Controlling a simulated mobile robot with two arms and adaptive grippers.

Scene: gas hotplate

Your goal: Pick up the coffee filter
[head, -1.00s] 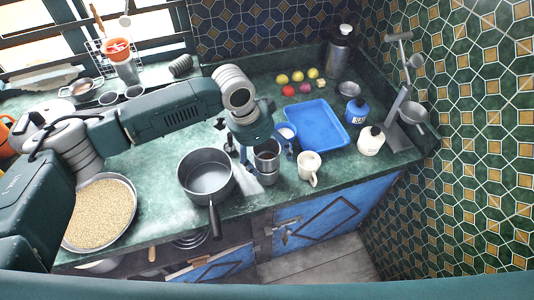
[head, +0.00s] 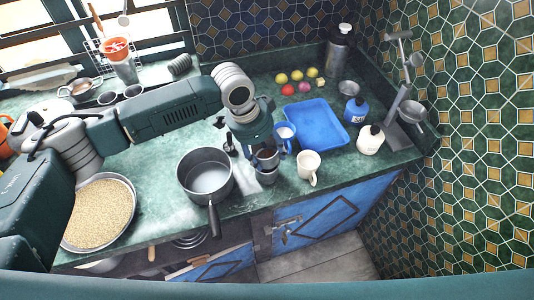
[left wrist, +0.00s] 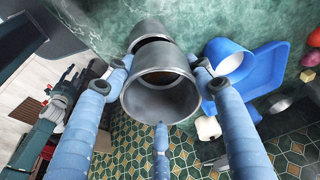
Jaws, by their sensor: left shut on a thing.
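The coffee filter is a grey metal cup, seen in the left wrist view (left wrist: 160,97) between my fingers. A second round metal part, the lower pot (left wrist: 152,40), shows behind it; in the head view this pot (head: 268,177) stands on the counter. My left gripper (head: 267,157) is shut on the filter, right above the pot. In the left wrist view the fingers of my left gripper (left wrist: 163,68) press on its sides. I cannot tell whether the filter still touches the pot. My right gripper is not in view.
A saucepan (head: 205,177) stands left of the gripper, its handle toward the counter's front edge. A white mug (head: 309,165), another cup (head: 285,133) and a blue tray (head: 318,122) are close on the right. A pan of grain (head: 98,212) lies at left.

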